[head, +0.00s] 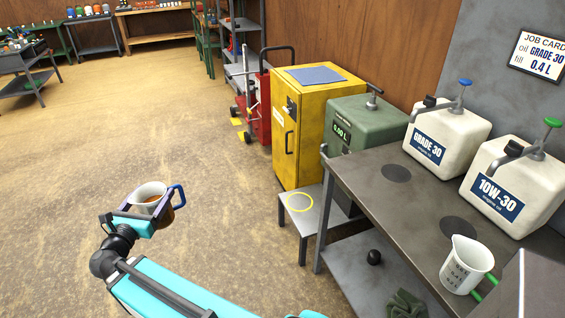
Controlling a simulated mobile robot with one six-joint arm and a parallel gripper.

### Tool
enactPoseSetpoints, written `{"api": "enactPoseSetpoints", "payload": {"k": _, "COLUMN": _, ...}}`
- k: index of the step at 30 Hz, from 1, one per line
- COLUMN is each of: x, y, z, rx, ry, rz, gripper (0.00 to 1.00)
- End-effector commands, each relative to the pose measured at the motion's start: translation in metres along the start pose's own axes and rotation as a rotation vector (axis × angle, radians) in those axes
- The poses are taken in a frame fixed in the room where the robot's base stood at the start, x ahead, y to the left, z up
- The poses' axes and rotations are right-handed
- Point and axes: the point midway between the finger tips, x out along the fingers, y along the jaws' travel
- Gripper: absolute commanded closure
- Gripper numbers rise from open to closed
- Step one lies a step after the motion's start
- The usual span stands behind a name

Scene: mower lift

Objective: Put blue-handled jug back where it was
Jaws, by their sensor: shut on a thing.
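The blue-handled jug (151,191) is a white cup with amber-brown liquid in it and a blue handle on its right side. My gripper (146,208) is shut around the jug and holds it, roughly upright, over open floor at the left. The jug is well apart from the workbench (350,175) at the right. Two dark round marks lie bare on the bench top: one at the back (396,173) and one nearer (458,228).
A green-handled jug (466,264) stands on the bench near the front. Behind are a GRADE 30 can (443,136) with a blue tap and a 10W-30 can (512,183) with a green one. A green tank (362,122) reads 0.00 L beside a yellow cabinet (315,120).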

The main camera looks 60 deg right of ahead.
Motion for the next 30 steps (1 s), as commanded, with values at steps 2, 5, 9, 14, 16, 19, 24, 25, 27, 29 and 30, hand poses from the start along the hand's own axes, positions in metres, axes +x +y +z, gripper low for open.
{"api": "enactPoseSetpoints", "payload": {"k": 2, "x": 0.019, "y": -0.013, "z": 0.002, "rx": 0.001, "ry": -0.002, "rz": -0.028, "gripper": 0.68}}
{"api": "enactPoseSetpoints", "payload": {"k": 5, "x": 0.041, "y": -0.029, "z": 0.004, "rx": 0.001, "ry": -0.002, "rz": -0.060, "gripper": 0.68}}
{"api": "enactPoseSetpoints", "payload": {"k": 9, "x": 0.071, "y": -0.054, "z": 0.006, "rx": 0.001, "ry": -0.001, "rz": -0.103, "gripper": 0.68}}
{"api": "enactPoseSetpoints", "payload": {"k": 14, "x": 0.102, "y": -0.084, "z": 0.009, "rx": 0.001, "ry": -0.001, "rz": -0.153, "gripper": 0.68}}
{"api": "enactPoseSetpoints", "payload": {"k": 16, "x": 0.116, "y": -0.097, "z": 0.011, "rx": 0.002, "ry": -0.001, "rz": -0.174, "gripper": 0.68}}
{"api": "enactPoseSetpoints", "payload": {"k": 19, "x": 0.134, "y": -0.118, "z": 0.013, "rx": 0.002, "ry": -0.001, "rz": -0.206, "gripper": 0.68}}
{"api": "enactPoseSetpoints", "payload": {"k": 24, "x": 0.164, "y": -0.155, "z": 0.016, "rx": 0.002, "ry": -0.001, "rz": -0.258, "gripper": 0.68}}
{"api": "enactPoseSetpoints", "payload": {"k": 25, "x": 0.169, "y": -0.162, "z": 0.016, "rx": 0.002, "ry": -0.001, "rz": -0.267, "gripper": 0.68}}
{"api": "enactPoseSetpoints", "payload": {"k": 27, "x": 0.180, "y": -0.178, "z": 0.018, "rx": 0.002, "ry": -0.001, "rz": -0.290, "gripper": 0.68}}
{"api": "enactPoseSetpoints", "payload": {"k": 29, "x": 0.189, "y": -0.192, "z": 0.019, "rx": 0.002, "ry": -0.001, "rz": -0.308, "gripper": 0.68}}
{"api": "enactPoseSetpoints", "payload": {"k": 30, "x": 0.195, "y": -0.202, "z": 0.019, "rx": 0.002, "ry": -0.001, "rz": -0.320, "gripper": 0.68}}
